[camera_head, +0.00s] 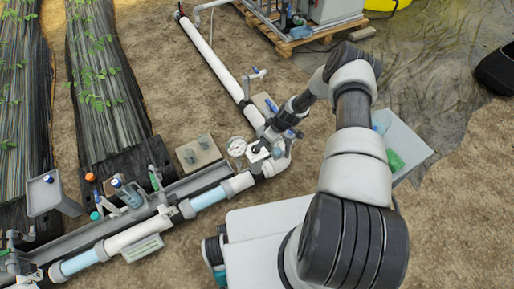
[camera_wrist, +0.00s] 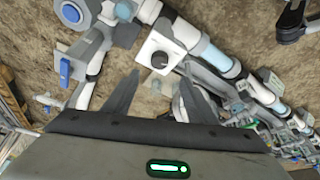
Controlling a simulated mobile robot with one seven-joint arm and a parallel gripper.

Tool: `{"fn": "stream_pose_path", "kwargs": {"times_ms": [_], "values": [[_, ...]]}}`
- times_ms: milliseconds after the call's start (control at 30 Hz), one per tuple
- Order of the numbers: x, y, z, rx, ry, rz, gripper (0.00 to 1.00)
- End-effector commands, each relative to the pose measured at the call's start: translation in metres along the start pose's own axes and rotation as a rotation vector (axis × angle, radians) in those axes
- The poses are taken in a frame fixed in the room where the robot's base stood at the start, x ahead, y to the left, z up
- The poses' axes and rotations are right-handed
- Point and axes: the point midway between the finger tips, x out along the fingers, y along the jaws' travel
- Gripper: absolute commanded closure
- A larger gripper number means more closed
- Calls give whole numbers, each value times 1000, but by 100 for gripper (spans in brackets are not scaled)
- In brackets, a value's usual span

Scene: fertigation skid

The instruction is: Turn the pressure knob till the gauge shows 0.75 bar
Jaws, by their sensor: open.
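The pressure knob is a small dark round knob (camera_wrist: 159,59) on a white block. In the wrist view it lies just beyond and between the fingertips of my gripper (camera_wrist: 160,78), with no contact that I can make out. The two fingers are apart with nothing between them. In the head view my gripper (camera_head: 270,140) is close above the white knob block (camera_head: 257,154) on the pipe and partly covers that area. The round white gauge (camera_head: 237,146) stands just left of the block. Its needle and scale are too small to read.
White pipes (camera_head: 212,60) run beside and behind the block, with a blue-handled valve (camera_head: 272,105) close to my wrist. A grey plate with two posts (camera_head: 198,153) lies left of the gauge. A pale tray (camera_head: 408,142) holds something green at right.

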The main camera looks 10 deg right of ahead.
Motion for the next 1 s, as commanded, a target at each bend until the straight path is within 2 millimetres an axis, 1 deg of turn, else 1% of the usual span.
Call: {"fn": "stream_pose_path", "kwargs": {"times_ms": [33, 200, 300, 400, 500, 700, 967, 1000], "values": [[16, -1, 2, -1, -1, -1, 48], [54, -1, 2, -2, -1, 0, 48], [74, -1, 2, -1, -1, 0, 48], [90, -1, 2, -2, -1, 0, 48], [102, 0, 1, -1, 0, 1, 48], [112, 0, 0, -2, -1, 0, 48], [112, 0, 0, -1, -1, 0, 48], [112, 0, 0, -1, 0, 1, 55]]}}
